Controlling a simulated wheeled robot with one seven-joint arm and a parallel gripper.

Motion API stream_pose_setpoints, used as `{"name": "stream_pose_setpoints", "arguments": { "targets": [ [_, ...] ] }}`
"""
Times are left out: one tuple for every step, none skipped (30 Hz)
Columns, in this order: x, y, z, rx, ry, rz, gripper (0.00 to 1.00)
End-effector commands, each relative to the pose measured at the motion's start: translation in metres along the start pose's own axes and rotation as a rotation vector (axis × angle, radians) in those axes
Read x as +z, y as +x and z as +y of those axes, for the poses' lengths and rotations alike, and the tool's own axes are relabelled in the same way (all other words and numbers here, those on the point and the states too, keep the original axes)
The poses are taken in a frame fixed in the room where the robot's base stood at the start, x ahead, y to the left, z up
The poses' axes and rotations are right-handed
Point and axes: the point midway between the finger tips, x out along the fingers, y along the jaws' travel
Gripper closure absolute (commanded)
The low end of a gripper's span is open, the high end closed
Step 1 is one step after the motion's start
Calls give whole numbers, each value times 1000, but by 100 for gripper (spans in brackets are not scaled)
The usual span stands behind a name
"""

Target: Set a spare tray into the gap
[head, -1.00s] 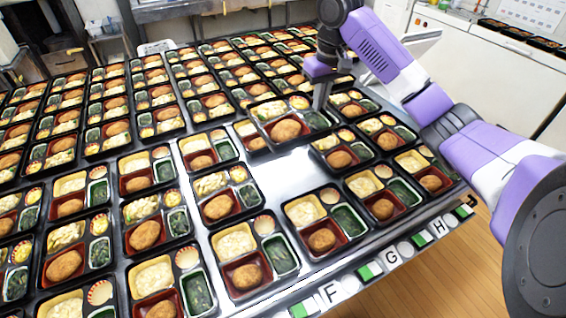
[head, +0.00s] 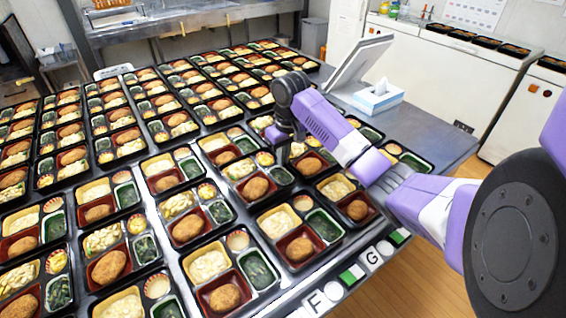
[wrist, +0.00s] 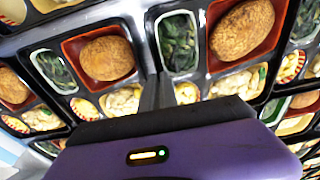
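The spare tray (head: 246,202), a black bento tray with croquette, potato salad, greens and a small cup, lies among the rows where the gap was. It looks about level with its neighbours; whether it rests fully on the table I cannot tell. My gripper (head: 284,158) points down at its right edge, beside the greens and cup. In the wrist view the fingers (wrist: 158,90) are close together on the rim between the spare tray on the right and a neighbouring tray on the left. The fingertips are partly hidden between the trays.
Filled trays stand close around on all sides. Lettered and green markers (head: 352,276) line the table's front edge. A tissue box (head: 378,98) and a tilted screen (head: 358,60) stand at the back right. Bare steel (head: 440,130) is free at the right end.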

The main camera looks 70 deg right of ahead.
Motion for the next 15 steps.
{"name": "stream_pose_setpoints", "arguments": {
  "targets": [
    [1,7,1,0,1,-1,100],
    [2,11,1,0,2,-1,100],
    [2,15,1,-1,1,0,100],
    [2,17,1,-1,1,0,100],
    [2,19,1,-1,1,0,100],
    [3,20,1,0,0,0,100],
    [3,20,0,0,0,1,100],
    [2,20,0,0,0,1,100],
    [2,20,0,0,0,1,100],
    [2,20,0,0,0,1,100],
    [2,20,0,0,0,1,100],
    [2,20,0,0,0,1,100],
    [2,20,0,0,0,1,100],
    [2,20,0,-1,0,1,100],
    [3,21,0,-1,0,1,100]
  ]
}}
